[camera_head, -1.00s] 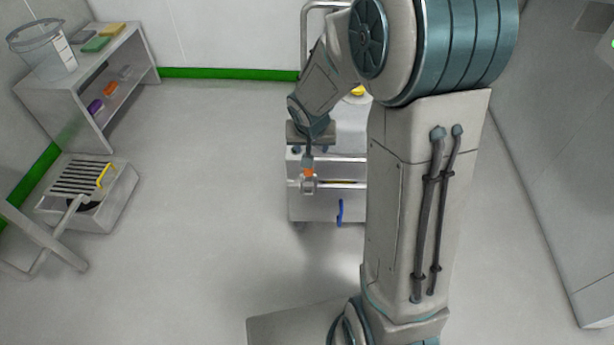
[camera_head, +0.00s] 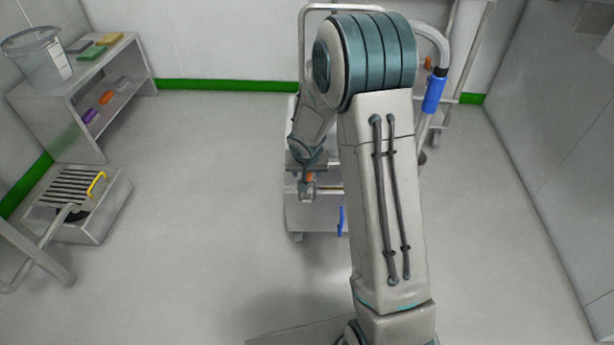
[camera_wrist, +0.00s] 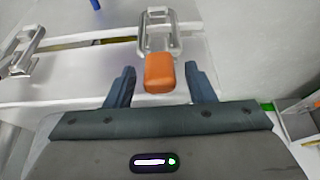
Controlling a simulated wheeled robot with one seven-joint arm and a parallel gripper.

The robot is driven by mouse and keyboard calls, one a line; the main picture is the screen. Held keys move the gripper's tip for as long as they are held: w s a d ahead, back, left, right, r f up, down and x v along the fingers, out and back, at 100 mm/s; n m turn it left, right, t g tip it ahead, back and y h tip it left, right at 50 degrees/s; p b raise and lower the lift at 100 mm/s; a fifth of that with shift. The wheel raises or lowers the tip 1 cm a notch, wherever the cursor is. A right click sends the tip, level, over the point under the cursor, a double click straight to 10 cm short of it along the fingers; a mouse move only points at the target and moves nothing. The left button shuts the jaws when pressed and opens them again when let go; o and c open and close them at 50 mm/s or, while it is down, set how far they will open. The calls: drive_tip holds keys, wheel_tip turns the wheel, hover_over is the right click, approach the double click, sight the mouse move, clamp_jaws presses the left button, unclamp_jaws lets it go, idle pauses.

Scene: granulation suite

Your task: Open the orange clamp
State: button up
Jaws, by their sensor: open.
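The orange clamp (camera_wrist: 159,72) shows in the wrist view as an orange handle joined to a metal loop latch (camera_wrist: 159,32) on the front of a steel cabinet. My gripper (camera_wrist: 160,82) is open, with one dark finger on each side of the orange handle. I see gaps between the fingers and the handle; contact does not show. In the head view the orange clamp (camera_head: 309,177) is a small patch just below my gripper (camera_head: 307,166), partly hidden by it.
The steel cabinet (camera_head: 300,218) has a blue handle (camera_head: 340,221) on its front. A second metal latch (camera_wrist: 28,50) is at the left in the wrist view. A shelf unit (camera_head: 65,105) and a floor grate box (camera_head: 100,215) stand left. Floor between is clear.

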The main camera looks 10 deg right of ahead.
drive_tip(key=shift+w+f, duration=0.2)
drive_tip(key=shift+f, duration=0.2)
drive_tip(key=shift+c, duration=0.3)
drive_tip(key=c, duration=0.9)
drive_tip(key=shift+c, duration=0.2)
drive_tip(key=shift+d+f+b, duration=0.1)
drive_tip(key=shift+f+b, duration=0.05)
drive_tip(key=shift+b, duration=0.4)
